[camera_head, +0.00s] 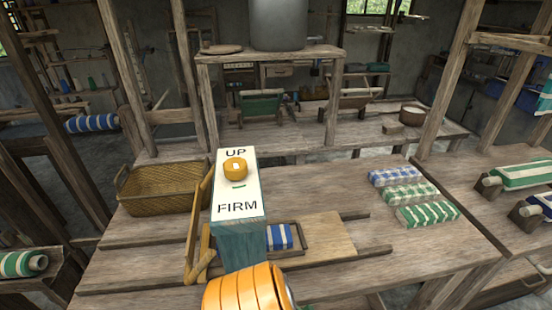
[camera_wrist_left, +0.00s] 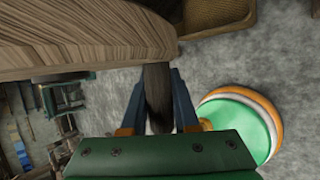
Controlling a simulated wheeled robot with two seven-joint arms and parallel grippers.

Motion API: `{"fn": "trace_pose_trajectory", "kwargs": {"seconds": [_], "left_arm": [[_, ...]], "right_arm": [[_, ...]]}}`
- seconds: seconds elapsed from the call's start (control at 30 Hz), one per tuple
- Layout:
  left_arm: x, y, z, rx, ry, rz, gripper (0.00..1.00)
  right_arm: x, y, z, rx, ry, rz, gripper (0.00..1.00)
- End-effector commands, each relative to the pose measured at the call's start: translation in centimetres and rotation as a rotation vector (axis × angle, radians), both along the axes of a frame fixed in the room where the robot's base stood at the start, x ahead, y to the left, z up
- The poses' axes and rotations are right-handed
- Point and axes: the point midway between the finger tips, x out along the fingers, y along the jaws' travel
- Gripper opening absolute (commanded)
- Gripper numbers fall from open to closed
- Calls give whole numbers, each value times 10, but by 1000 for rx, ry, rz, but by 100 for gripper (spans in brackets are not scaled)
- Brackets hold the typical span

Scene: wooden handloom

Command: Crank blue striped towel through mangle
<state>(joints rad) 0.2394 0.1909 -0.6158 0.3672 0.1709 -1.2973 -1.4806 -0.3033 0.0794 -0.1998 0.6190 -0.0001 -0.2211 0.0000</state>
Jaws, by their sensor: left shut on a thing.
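The mangle's tall body (camera_head: 238,185) carries a white panel reading "UP" and "FIRM", with an orange knob (camera_head: 235,168) on it. A blue and white striped towel (camera_head: 280,237) lies in a dark wooden frame just right of the mangle and is partly hidden. A wooden lever-like bar (camera_head: 198,220) stands left of the panel. In the left wrist view, my left gripper (camera_wrist_left: 157,118) is shut on a dark wooden handle (camera_wrist_left: 157,90) beside a wooden edge. I cannot make out its fingers in the head view. My right gripper is in neither view.
A wicker basket (camera_head: 160,188) sits left on the wooden table (camera_head: 330,185). Folded blue and green striped cloths (camera_head: 412,195) lie at the right. Rolled striped cloth (camera_head: 525,175) is at the far right. Bare tabletop lies between the mangle and the folded cloths.

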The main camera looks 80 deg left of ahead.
Motion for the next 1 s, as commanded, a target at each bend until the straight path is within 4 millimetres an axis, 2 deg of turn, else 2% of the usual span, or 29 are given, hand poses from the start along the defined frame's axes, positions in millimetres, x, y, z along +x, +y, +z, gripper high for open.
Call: {"fn": "trace_pose_trajectory", "kwargs": {"seconds": [0.03,0.87,0.9,1.0], "left_arm": [[-11,6,6,20,34,7,0],[-11,7,7,23,34,6,0],[-11,7,7,23,34,6,32],[-10,7,7,21,32,6,58]], "right_arm": [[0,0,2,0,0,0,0],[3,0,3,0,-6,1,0],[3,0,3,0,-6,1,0],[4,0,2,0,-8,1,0]]}}
